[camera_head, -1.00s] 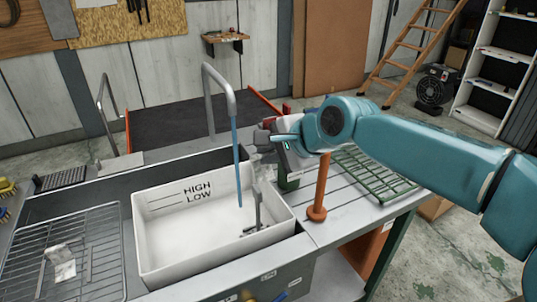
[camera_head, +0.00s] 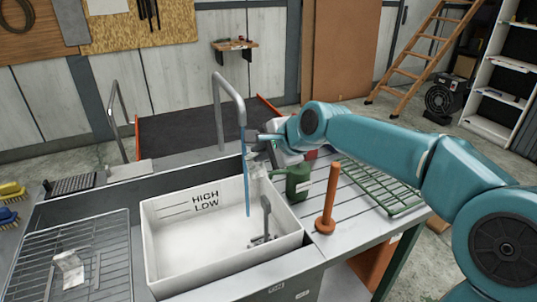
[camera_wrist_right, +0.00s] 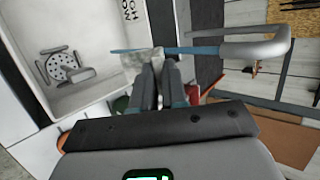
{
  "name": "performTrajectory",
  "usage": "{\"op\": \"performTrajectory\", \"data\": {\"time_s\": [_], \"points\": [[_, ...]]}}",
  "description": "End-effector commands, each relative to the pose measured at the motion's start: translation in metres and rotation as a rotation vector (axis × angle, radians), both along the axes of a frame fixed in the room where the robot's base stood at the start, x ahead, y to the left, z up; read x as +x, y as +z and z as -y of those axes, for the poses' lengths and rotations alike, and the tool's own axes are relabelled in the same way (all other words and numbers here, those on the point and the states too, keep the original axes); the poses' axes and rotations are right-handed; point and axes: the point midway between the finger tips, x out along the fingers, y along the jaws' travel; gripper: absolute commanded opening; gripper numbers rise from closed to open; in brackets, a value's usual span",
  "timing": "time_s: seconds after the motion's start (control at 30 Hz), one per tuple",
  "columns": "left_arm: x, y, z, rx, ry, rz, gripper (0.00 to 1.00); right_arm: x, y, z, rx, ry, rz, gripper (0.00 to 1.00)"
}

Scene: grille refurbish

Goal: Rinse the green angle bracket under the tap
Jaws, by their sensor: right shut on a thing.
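My right gripper (camera_head: 262,152) is shut on the angle bracket (camera_wrist_right: 143,62), a pale grey-green piece at the fingertips. In the head view it is small and partly hidden by the gripper. The tap (camera_head: 228,95) is a grey bent pipe; it also shows in the wrist view (camera_wrist_right: 255,48). A blue water stream (camera_head: 247,190) falls from it into the white sink (camera_head: 175,262). In the wrist view the stream (camera_wrist_right: 195,50) passes at the bracket; exact contact is hard to tell. My left gripper is not in view.
A dark green container (camera_head: 298,183) and an upright orange post (camera_head: 328,200) stand right of the sink. A green wire rack (camera_head: 380,180) lies on the drainboard. A wire grille (camera_head: 100,262) lies left of the sink. A grey upright fitting (camera_head: 266,215) stands inside the sink.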

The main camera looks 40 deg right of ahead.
Motion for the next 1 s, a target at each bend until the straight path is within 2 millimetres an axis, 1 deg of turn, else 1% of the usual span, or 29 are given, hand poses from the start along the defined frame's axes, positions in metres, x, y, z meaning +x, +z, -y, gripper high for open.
{"op": "performTrajectory", "data": {"time_s": [0.03,0.23,0.3,0.53,0.73,1.0], "points": [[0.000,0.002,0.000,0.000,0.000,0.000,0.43,0.006,0.000,0.001,0.000,0.000,0.001,0.00],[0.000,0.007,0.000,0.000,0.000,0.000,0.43,0.028,-0.004,0.005,0.000,0.000,0.001,0.00],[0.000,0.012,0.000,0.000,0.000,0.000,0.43,0.036,-0.003,0.006,0.001,-0.001,0.002,0.00],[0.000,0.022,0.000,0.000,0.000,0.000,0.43,0.056,-0.008,0.010,-0.001,0.000,0.001,0.00],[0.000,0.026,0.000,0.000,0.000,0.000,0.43,0.064,-0.011,0.012,0.001,-0.001,0.002,0.00],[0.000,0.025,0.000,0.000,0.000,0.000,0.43,0.066,-0.012,0.012,0.000,0.000,0.003,0.00]]}}
